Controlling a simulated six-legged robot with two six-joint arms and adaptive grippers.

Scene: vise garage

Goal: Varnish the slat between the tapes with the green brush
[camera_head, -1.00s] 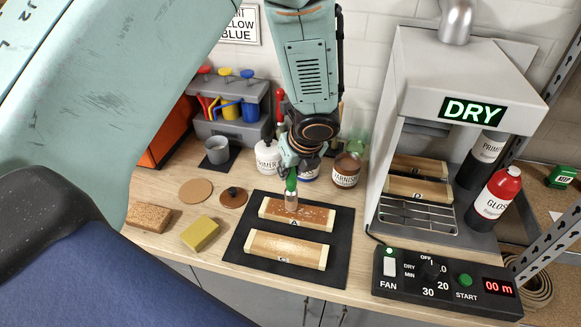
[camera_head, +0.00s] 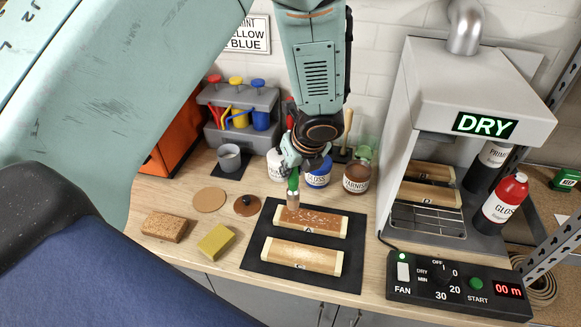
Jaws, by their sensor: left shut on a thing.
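My left gripper (camera_head: 294,168) is shut on the green brush (camera_head: 293,185) and holds it upright, bristles down. The brush tip is at the upper left part of slat A (camera_head: 318,221), a brown slat with pale taped ends and whitish streaks on its face. Whether the bristles touch it, I cannot tell. Slat C (camera_head: 300,256), lighter brown with pale ends, lies in front of it. Both lie on a black mat (camera_head: 345,275). The varnish jar (camera_head: 357,177) stands open behind the mat to the right. My right gripper is not in view.
A drying cabinet (camera_head: 400,150) holding more slats stands at right, with a control box (camera_head: 455,287) in front. A yellow sponge (camera_head: 215,241), a brown block (camera_head: 165,226), a cork disc (camera_head: 209,200) and a lid (camera_head: 247,205) lie left of the mat. A gloss jar (camera_head: 318,173) stands behind.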

